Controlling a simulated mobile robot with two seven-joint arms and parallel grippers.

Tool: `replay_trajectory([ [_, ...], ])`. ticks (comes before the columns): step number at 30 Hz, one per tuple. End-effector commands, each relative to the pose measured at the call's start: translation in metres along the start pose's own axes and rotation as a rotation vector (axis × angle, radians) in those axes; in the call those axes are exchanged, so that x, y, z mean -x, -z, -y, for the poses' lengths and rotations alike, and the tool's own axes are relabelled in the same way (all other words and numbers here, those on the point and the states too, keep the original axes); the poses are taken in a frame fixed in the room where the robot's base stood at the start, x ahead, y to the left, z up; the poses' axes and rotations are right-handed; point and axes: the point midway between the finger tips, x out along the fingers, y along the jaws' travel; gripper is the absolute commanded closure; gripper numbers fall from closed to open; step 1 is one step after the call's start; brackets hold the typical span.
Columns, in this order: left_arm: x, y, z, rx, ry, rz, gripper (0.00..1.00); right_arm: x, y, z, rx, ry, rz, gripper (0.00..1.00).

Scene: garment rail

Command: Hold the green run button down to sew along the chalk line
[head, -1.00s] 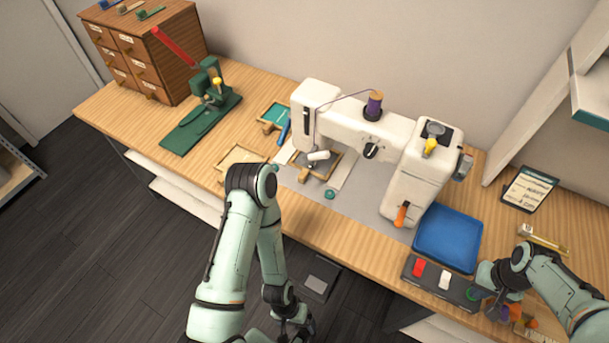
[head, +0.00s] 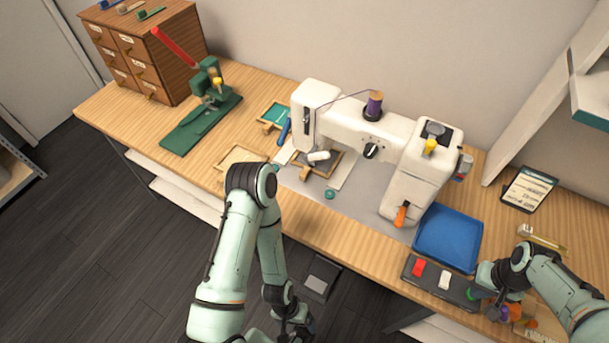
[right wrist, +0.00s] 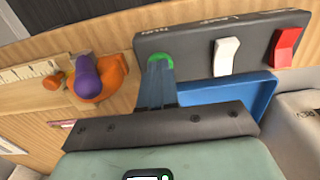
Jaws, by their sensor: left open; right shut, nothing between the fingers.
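The white sewing machine (head: 415,180) stands on the bench. A wooden frame (head: 337,161) lies under its needle end; the chalk line is too small to make out. The dark control box (head: 416,281) is at the bench's front edge, with a red switch and a white lever. Its green button (right wrist: 160,58) shows at the fingertips in the right wrist view. My right gripper (right wrist: 158,68) is shut with nothing between its fingers, tips at the button, seemingly touching; how far it is pressed cannot be told. My left gripper (head: 300,326) hangs open and low before the bench.
A blue tray (head: 447,238) lies behind the control box. Purple and orange items (right wrist: 98,80) and a ruler (right wrist: 25,73) lie beside the box. A green press (head: 205,115) and a wooden drawer cabinet (head: 140,55) stand at the left. My left arm crosses the bench's front edge.

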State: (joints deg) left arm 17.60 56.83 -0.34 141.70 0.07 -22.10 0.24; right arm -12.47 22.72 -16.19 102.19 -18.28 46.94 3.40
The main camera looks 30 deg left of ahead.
Motion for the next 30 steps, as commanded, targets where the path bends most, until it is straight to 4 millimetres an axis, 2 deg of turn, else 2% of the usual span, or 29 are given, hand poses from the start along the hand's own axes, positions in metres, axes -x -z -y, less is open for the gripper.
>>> replay_trajectory([
  [19, 0.066, 0.024, -0.032, -0.015, -0.014, -0.041, 0.10, 0.094, 0.002, 0.000, 0.001, 0.000, -0.006, 1.00],
  [22, 0.070, 0.027, -0.035, -0.016, -0.016, -0.045, 0.10, 0.101, 0.002, 0.000, 0.001, -0.001, -0.003, 1.00],
  [30, 0.068, 0.025, -0.033, -0.015, -0.015, -0.043, 0.10, 0.099, 0.000, 0.000, 0.001, 0.000, 0.000, 1.00],
])
